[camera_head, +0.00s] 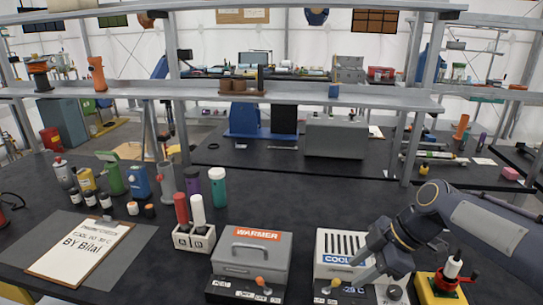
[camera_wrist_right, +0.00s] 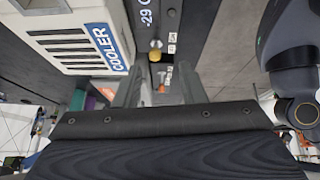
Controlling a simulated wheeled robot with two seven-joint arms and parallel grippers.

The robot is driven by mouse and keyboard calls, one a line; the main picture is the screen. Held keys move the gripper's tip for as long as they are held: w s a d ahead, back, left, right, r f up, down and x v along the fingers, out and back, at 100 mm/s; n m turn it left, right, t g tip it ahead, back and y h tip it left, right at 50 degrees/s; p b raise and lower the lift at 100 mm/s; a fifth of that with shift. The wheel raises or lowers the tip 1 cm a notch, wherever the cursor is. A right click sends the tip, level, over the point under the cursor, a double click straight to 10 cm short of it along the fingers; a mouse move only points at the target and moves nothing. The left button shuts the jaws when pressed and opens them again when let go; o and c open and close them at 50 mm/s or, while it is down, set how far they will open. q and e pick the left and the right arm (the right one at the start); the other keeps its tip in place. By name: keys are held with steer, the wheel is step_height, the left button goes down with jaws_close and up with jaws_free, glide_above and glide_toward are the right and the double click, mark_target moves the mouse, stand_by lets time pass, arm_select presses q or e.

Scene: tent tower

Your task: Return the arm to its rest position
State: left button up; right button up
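My right gripper (camera_head: 362,275) is at the front right of the white cooler (camera_head: 340,245), close to its control panel. In the right wrist view my right gripper (camera_wrist_right: 158,85) has its two fingers apart with nothing between them. The cooler (camera_wrist_right: 75,40) is at the upper left there, and its yellow knob (camera_wrist_right: 155,57) shows just beyond the fingertips. I cannot tell whether a finger touches the panel. The right arm comes in from the right edge of the head view. My left gripper is not in view.
A grey warmer (camera_head: 251,255) stands left of the cooler. A white holder (camera_head: 194,239) carries a red and a white cylinder. A yellow stand (camera_head: 428,290) with a bottle is below my right forearm. A clipboard (camera_head: 80,250) lies at left. A shelf (camera_head: 300,97) spans the table's back.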

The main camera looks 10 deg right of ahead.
steer(key=s+a+f+m+t+h, duration=0.1)
steer(key=s+f+m, duration=0.1)
steer(key=s+m, duration=0.6)
steer(key=s+a+f+m+t+h, duration=0.1)
steer(key=s+a+f+m+t, duration=0.1)
steer(key=s+m, duration=0.7)
steer(key=shift+s+f, duration=0.3)
steer(key=shift+s, duration=0.05)
